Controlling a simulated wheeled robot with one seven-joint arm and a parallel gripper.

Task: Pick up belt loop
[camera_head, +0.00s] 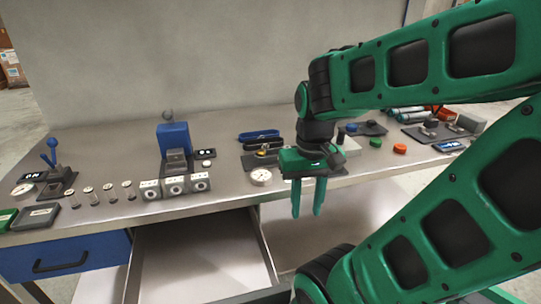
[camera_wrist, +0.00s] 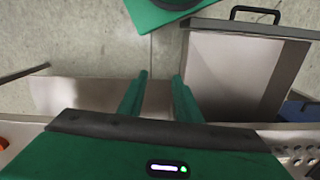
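My gripper (camera_head: 308,210) hangs fingers-down just past the bench's front edge, to the right of the open drawer. Its two green fingers are apart with nothing between them; the same gap shows in the wrist view (camera_wrist: 160,77). I cannot identify a belt loop with certainty. A dark blue, oval, loop-like item (camera_head: 259,135) lies on the bench behind and left of my gripper, but it is too small to tell whether it is a belt loop or a tray. The wrist view shows no belt loop.
The open drawer (camera_head: 205,262) looks empty and juts out from the bench (camera_head: 120,212); it also shows in the wrist view (camera_wrist: 245,70). A blue block-like device (camera_head: 174,138), dials, small cylinders and a round gauge (camera_head: 261,177) crowd the bench top. Green (camera_head: 376,142) and orange (camera_head: 399,148) buttons stand at right.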

